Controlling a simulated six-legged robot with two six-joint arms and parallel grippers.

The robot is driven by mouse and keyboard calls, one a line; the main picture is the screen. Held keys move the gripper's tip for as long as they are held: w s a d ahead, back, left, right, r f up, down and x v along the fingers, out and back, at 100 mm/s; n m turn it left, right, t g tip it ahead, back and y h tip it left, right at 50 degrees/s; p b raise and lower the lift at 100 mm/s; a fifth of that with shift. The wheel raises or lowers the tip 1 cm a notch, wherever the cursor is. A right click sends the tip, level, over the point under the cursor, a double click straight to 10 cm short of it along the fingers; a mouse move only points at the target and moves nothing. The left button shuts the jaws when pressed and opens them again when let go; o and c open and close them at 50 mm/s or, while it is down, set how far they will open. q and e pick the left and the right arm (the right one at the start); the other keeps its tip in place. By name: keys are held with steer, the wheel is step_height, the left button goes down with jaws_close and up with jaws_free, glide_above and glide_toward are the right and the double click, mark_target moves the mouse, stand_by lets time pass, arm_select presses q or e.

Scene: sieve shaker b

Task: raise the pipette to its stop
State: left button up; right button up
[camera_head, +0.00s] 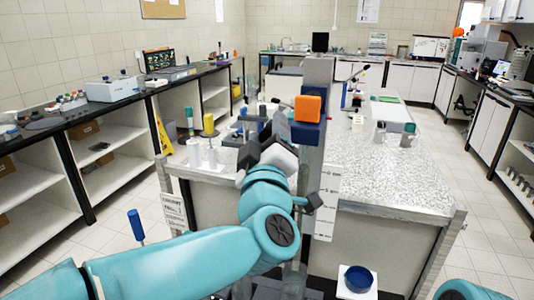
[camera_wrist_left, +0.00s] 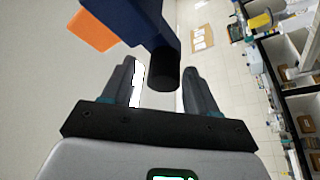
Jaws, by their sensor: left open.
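A dark blue body with an orange block (camera_head: 310,108) sits on a tall grey column (camera_head: 318,160) in the head view. It seems to be the pipette's carriage; I cannot make out a separate pipette. In the left wrist view the dark blue body (camera_wrist_left: 150,22) shows large at the top, with a black round knob (camera_wrist_left: 164,72) at its end. My left gripper (camera_head: 275,145) is just left of the column. It is open, its two fingers either side of the knob, with gaps visible. The head view partly hides the fingertips behind my arm. My right gripper is out of view.
A speckled-top bench (camera_head: 400,178) stands behind the column, with white pots (camera_head: 203,155) on its left part. A dark blue bowl (camera_head: 358,279) lies low in front. A blue-handled thing (camera_head: 136,224) stands at left. Side benches line both walls, with tiled floor between.

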arm_select(q)
steer(key=b+v, duration=0.4)
steer(key=v, duration=1.2)
steer(key=shift+d, duration=0.2)
steer(key=shift+r, duration=0.1)
